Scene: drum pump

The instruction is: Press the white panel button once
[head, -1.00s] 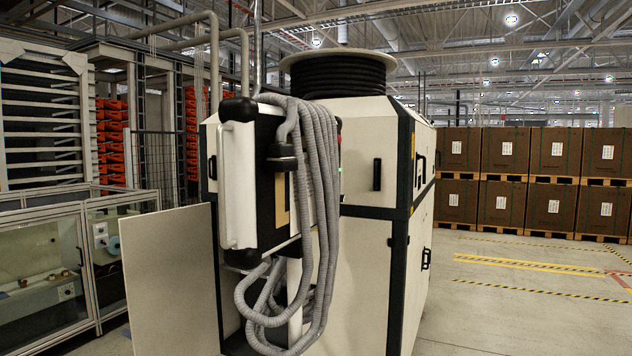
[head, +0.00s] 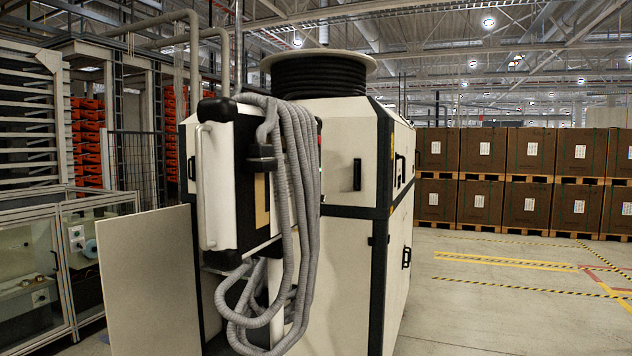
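A white and black machine cabinet (head: 348,245) stands in the middle of the head view. A control panel box (head: 220,175) with a white handle is mounted on its left side, seen nearly edge-on. Grey corrugated hose (head: 290,150) hangs in loops over the panel and hides part of it. A small green spot shows at the panel's right edge, partly behind the hose. I cannot make out a white button. My gripper is not in view.
An open white door panel (head: 150,280) juts out at lower left. A glazed enclosure (head: 35,265) stands at far left. Stacked brown crates (head: 528,150) line the back right. The floor (head: 500,310) at right, with yellow markings, is clear.

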